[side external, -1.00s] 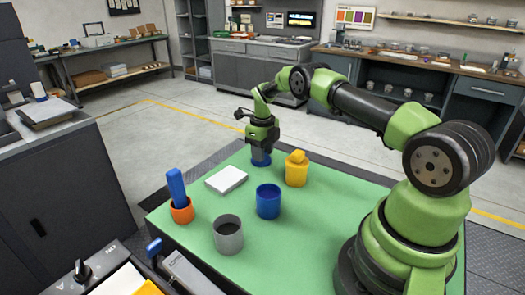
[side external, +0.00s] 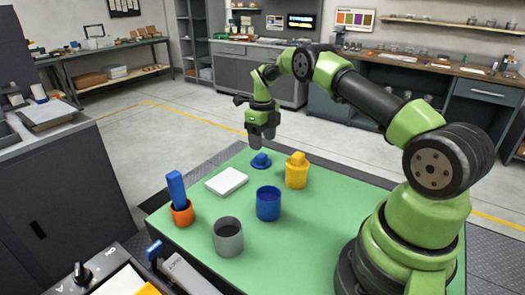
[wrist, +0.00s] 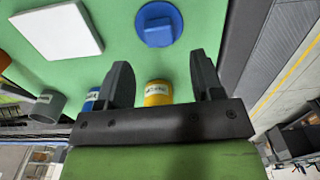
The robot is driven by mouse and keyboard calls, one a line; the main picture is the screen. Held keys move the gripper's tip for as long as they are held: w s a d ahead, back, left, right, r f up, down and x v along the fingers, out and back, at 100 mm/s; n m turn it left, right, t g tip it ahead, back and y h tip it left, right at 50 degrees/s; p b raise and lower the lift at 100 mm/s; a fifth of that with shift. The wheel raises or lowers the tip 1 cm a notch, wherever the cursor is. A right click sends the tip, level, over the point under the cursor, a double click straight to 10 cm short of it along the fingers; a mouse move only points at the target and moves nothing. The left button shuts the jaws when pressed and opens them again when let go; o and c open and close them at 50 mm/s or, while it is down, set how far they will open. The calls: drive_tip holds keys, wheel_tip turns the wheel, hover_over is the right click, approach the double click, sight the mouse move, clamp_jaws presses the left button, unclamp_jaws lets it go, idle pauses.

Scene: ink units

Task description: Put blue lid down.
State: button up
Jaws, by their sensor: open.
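The blue lid (side external: 261,160) lies on the green table top near its back edge, with its raised square knob facing up. It also shows in the wrist view (wrist: 158,23), apart from my fingers. My gripper (side external: 262,138) hangs above the lid, open and empty. Its two spread fingers show in the wrist view (wrist: 163,80) with nothing between them touching. The blue cup (side external: 268,203) stands open, without a lid, in front of the lid on the table.
A yellow cup (side external: 297,170) with a yellow lid stands right of the blue lid. A white block (side external: 226,181) lies to the left. An orange cup (side external: 182,212) holding a blue block and an open grey cup (side external: 228,236) stand toward the front.

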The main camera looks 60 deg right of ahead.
sight(262, 156)
drive_tip(key=s+a+r+n+t, duration=0.1)
drive_tip(key=a+r+n, duration=0.3)
drive_tip(key=r, duration=0.5)
drive_tip(key=a+r+n+t, duration=0.1)
drive_tip(key=a+r+n, duration=0.25)
drive_tip(key=r, duration=0.55)
drive_tip(key=s+a+r+n+t, duration=0.2)
drive_tip(key=s+a+r+n, duration=0.5)
drive_tip(key=r+n, duration=0.15)
drive_tip(key=s+a+f+n+t+y, duration=0.1)
drive_tip(key=s+a+n, duration=0.3)
drive_tip(key=s+n, duration=0.4)
drive_tip(key=s+a+f+n+t+y, duration=0.1)
drive_tip(key=s+a+n, duration=0.3)
drive_tip(key=s+n, duration=0.4)
drive_tip(key=shift+s+a+t, duration=0.15)
drive_tip(key=shift+s+t, duration=0.45)
